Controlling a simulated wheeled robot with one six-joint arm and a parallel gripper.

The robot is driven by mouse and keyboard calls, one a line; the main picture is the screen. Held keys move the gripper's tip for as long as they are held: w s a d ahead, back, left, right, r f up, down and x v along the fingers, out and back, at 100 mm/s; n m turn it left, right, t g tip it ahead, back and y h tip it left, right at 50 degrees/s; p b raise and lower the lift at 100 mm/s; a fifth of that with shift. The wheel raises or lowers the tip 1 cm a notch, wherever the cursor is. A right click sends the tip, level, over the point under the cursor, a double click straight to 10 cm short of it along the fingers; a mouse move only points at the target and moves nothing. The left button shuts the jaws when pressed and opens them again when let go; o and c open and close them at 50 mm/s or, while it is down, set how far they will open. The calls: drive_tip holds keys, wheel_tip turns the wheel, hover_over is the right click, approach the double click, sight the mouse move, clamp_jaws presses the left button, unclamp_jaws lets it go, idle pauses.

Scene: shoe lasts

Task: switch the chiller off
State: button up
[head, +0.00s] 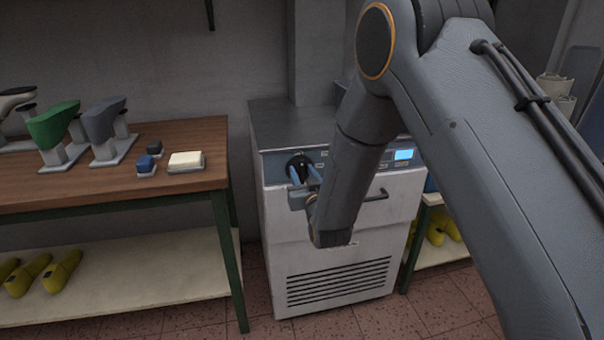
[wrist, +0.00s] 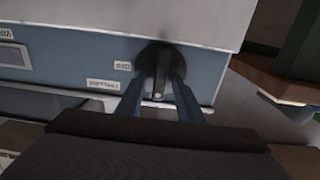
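The chiller (head: 330,262) is a white cabinet with a steel top, a blue control strip and a lit display (head: 403,154). Its round black knob (head: 299,168) is at the left end of the strip. In the wrist view the knob (wrist: 158,72) has a pale pointer bar, between the two blue fingers of my gripper (wrist: 158,88). My gripper (head: 304,176) is at the knob in the head view too. The fingers stand apart on either side of the bar; I cannot tell whether they touch it.
A wooden bench (head: 100,190) at left carries several shoe lasts on stands, a blue block (head: 145,164) and a cream block (head: 186,161). Yellow lasts (head: 60,270) lie on its lower shelf. A dark handle (head: 376,195) sticks out from the chiller front.

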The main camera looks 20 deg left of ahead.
drive_tip(key=shift+c, duration=0.6)
clamp_jaws()
drive_tip(key=shift+m, duration=0.3)
drive_tip(key=m+b, duration=0.1)
drive_tip(key=m, duration=0.2)
drive_tip(key=shift+w+d+m, duration=0.1)
drive_tip(key=shift+m, duration=0.2)
drive_tip(key=m+b, duration=0.2)
drive_tip(key=m, duration=0.2)
drive_tip(key=shift+d+f+m, duration=0.1)
drive_tip(key=shift+f+m, duration=0.05)
drive_tip(key=shift+m, duration=0.15)
drive_tip(key=shift+w+d+f+m+b, duration=0.15)
drive_tip(key=shift+m+b, duration=0.6)
drive_tip(key=shift+m, duration=1.5)
drive_tip(key=shift+s+a+f+m+b, duration=0.1)
drive_tip(key=shift+m+b, duration=0.65)
drive_tip(key=shift+m, duration=1.5)
